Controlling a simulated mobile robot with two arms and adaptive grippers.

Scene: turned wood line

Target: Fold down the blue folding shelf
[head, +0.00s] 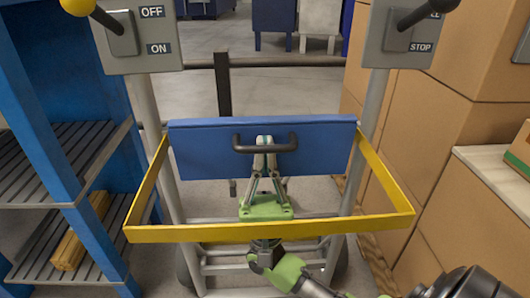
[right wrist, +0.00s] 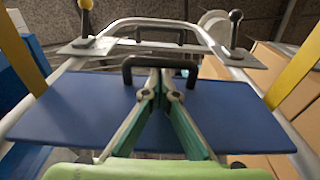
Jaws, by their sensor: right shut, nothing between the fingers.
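The blue folding shelf (head: 210,150) is a flat blue panel between the grey uprights of a frame. Its broad face shows towards me in the head view; its exact tilt is hard to tell. A dark bar handle (head: 240,144) is fixed on it, and the handle also shows in the right wrist view (right wrist: 128,72). My right gripper (head: 265,142) is shut and empty. Its fingertips are at the middle of the handle and overlap it in the picture; whether they touch it I cannot tell. My left gripper is not in view.
A yellow rail (head: 330,228) runs around the front of the shelf, with my right arm beneath it. Lever panels (head: 140,45) (head: 398,40) stand at both upper sides. A blue rack (head: 60,110) is on the left; cardboard boxes (head: 440,130) are stacked on the right.

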